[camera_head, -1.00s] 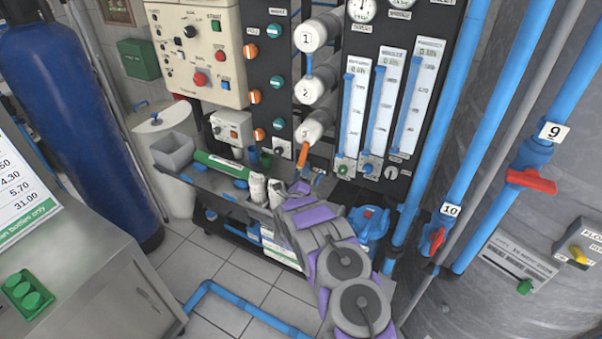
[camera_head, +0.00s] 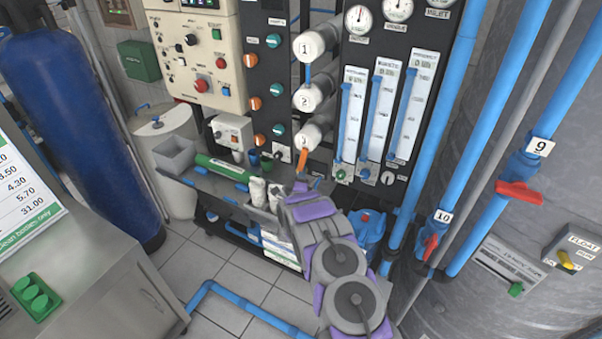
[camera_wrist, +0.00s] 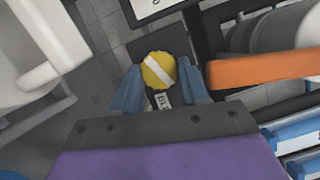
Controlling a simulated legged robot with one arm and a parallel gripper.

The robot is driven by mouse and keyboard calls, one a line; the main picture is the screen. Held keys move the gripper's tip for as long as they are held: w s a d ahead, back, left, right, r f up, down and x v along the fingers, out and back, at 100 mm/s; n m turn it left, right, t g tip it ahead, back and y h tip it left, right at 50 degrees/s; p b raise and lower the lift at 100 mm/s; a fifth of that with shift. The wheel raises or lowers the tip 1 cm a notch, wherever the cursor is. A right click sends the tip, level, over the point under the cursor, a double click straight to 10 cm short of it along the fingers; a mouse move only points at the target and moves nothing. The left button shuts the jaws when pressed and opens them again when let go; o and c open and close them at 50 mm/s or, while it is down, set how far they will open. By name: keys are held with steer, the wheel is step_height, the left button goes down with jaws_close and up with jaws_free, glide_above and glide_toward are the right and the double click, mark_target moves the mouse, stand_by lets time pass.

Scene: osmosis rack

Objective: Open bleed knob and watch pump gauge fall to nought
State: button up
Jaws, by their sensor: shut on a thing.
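In the wrist view a round yellow knob (camera_wrist: 159,70) with a white stripe sits between the blue fingers of my gripper (camera_wrist: 160,88). The fingers are shut on its sides. A small label shows just below it. In the head view my gripper (camera_head: 299,187) is low in front of the rack, below the tube marked 3, and my arm hides the knob. Round dial gauges, a left one (camera_head: 358,18) and a middle one (camera_head: 397,9), sit at the top of the black panel. Their needles and labels are too small to read surely.
An orange handle (camera_head: 303,160) stands close by my gripper and also crosses the right of the wrist view (camera_wrist: 265,70). Flow meters (camera_head: 382,110) are on the panel. Blue pipes and a grey tank (camera_head: 510,220) stand right, a steel bench (camera_head: 100,280) left. Tiled floor lies between.

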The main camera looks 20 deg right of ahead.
steer(key=shift+a+f, duration=0.1)
steer(key=shift+f, duration=0.05)
steer(key=o, duration=0.8)
steer(key=shift+w, duration=0.1)
steer(key=shift+a, duration=0.1)
steer(key=p+v, duration=0.2)
steer(key=v, duration=1.5)
steer(key=shift+s+f+p, duration=0.1)
steer(key=shift+s+p, duration=0.1)
steer(key=shift+p, duration=0.1)
